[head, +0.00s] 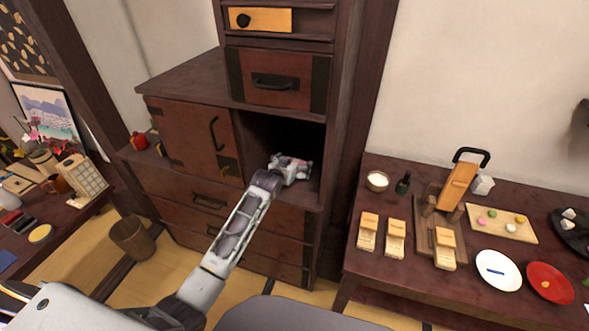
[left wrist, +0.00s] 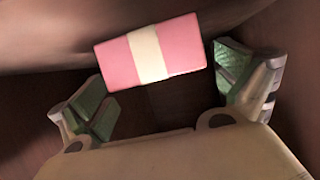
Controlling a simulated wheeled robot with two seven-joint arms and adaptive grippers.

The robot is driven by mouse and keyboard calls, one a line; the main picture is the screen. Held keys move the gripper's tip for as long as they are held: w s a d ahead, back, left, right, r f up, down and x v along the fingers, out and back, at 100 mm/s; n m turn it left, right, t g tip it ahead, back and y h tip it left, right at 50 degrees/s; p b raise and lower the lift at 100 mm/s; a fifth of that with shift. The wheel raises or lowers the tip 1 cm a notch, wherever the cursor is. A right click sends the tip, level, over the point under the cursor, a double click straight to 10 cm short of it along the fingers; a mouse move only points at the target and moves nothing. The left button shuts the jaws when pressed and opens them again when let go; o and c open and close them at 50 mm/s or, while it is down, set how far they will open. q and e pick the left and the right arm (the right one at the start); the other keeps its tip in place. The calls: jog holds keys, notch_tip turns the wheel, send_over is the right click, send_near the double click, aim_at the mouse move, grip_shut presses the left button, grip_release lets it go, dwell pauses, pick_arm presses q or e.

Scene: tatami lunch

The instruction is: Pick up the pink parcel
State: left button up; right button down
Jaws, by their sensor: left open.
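The pink parcel (left wrist: 150,52), a small pink block with a cream band around its middle, shows in the left wrist view. It lies slightly tilted ahead of my left gripper (left wrist: 167,88). The green-padded fingers are spread wide, one to each side of the parcel's near end, with a gap to it. In the head view my left gripper (head: 291,168) reaches into the open dark compartment of the wooden cabinet (head: 180,85). There the parcel cannot be told apart from the gripper. My right gripper is in neither view.
The compartment's walls and floor are close around the gripper. At right, a low table (head: 400,283) holds wooden blocks, a white plate (head: 498,270), a red plate (head: 550,283) and a sweets board (head: 502,223). A bin (head: 132,238) stands on the floor at left.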

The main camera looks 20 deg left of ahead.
pick_arm(q)
jog(key=shift+w+f, duration=0.25)
jog(key=shift+w, duration=0.4)
jog(key=shift+w+d+f, duration=0.1)
jog(key=shift+w+f, duration=0.05)
jog(key=shift+w, duration=0.15)
jog(key=c, duration=1.1)
jog(key=shift+c, duration=0.2)
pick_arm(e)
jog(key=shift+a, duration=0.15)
